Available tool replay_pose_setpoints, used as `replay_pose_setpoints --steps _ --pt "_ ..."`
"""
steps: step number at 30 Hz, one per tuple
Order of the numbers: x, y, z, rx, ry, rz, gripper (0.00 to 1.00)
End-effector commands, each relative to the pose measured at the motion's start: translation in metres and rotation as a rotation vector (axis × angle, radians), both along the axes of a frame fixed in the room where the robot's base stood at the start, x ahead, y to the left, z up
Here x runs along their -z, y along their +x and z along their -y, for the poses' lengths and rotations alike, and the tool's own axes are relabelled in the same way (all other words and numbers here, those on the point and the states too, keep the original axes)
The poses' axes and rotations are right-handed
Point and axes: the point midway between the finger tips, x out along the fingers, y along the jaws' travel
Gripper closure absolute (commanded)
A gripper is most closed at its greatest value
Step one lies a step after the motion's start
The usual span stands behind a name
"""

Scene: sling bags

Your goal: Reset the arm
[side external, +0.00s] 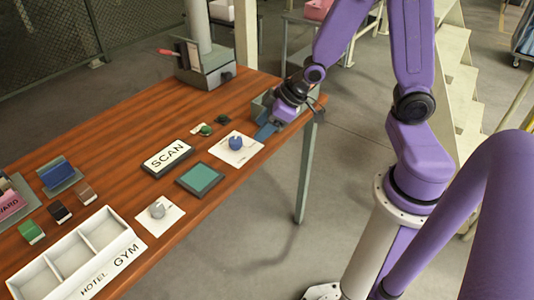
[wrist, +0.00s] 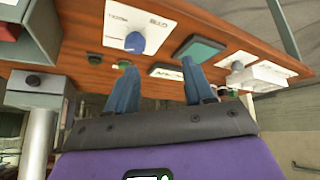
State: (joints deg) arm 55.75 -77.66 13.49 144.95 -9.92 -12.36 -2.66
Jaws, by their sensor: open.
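My purple arm reaches over the far right end of the wooden table. My gripper (side external: 268,126) has blue fingers and sits low beside a grey box near the table's right edge. In the wrist view my gripper (wrist: 160,80) shows two blue fingers spread apart, with nothing between them. A small blue bag-like thing (side external: 236,143) rests on a white card, left of and apart from the fingers. It also shows in the wrist view (wrist: 134,42). A grey one (side external: 157,210) rests on another white card nearer the front.
A SCAN sign (side external: 167,157) and a teal pad (side external: 200,179) lie mid-table. A white compartment tray (side external: 122,243), marked HOTEL and GYM, stands at front left. Small dark green pieces (side external: 206,130) lie near the gripper.

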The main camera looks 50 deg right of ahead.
Motion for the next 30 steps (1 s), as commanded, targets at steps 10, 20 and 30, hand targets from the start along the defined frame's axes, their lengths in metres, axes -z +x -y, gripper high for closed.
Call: replay_pose_setpoints --steps 10,20,30 --pt "-0.044 -0.115 -0.053 -0.269 -0.173 -0.249 0.47" --pt "-0.076 -0.203 -0.04 -0.458 -0.33 -0.416 0.47" --pt "-0.08 -0.213 -0.035 -0.479 -0.358 -0.439 0.47"
